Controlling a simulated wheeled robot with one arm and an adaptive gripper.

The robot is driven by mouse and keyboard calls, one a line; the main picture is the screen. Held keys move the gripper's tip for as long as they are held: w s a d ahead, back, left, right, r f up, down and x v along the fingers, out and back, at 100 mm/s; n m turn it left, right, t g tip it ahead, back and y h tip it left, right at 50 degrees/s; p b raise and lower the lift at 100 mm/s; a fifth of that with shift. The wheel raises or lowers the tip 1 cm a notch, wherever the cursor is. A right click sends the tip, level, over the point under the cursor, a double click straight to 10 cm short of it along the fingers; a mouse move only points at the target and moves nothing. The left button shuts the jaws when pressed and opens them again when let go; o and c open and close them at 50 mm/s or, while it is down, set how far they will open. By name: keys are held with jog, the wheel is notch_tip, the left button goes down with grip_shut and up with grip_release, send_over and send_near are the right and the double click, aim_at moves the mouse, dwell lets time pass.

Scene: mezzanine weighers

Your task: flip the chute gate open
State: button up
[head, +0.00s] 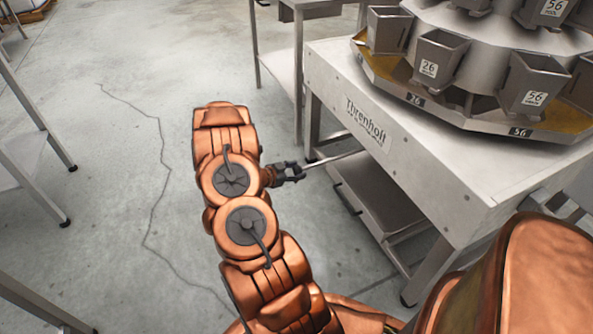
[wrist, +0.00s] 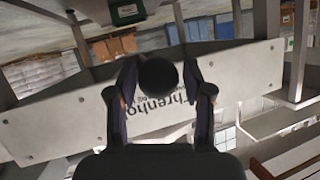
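A pale metal rod (head: 336,158) runs from the side of the weigher's table towards my gripper (head: 291,172) in the head view. In the wrist view a dark round knob (wrist: 158,75) shows between the two fingers of my gripper (wrist: 159,80). The fingers stand apart on either side of the knob, and I see no clear grip on it. Whether a finger touches it I cannot tell. The chute gate itself is not clearly identifiable in either view.
The weigher's white table (head: 465,185) bears a ring of numbered metal hoppers (head: 437,58). Metal frames stand at the left. The concrete floor (head: 110,150) between is clear.

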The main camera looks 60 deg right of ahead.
jog(key=shift+o, duration=0.8)
jog(key=shift+s+d, duration=0.1)
jog(key=shift+s, duration=0.05)
jog(key=v, duration=1.2)
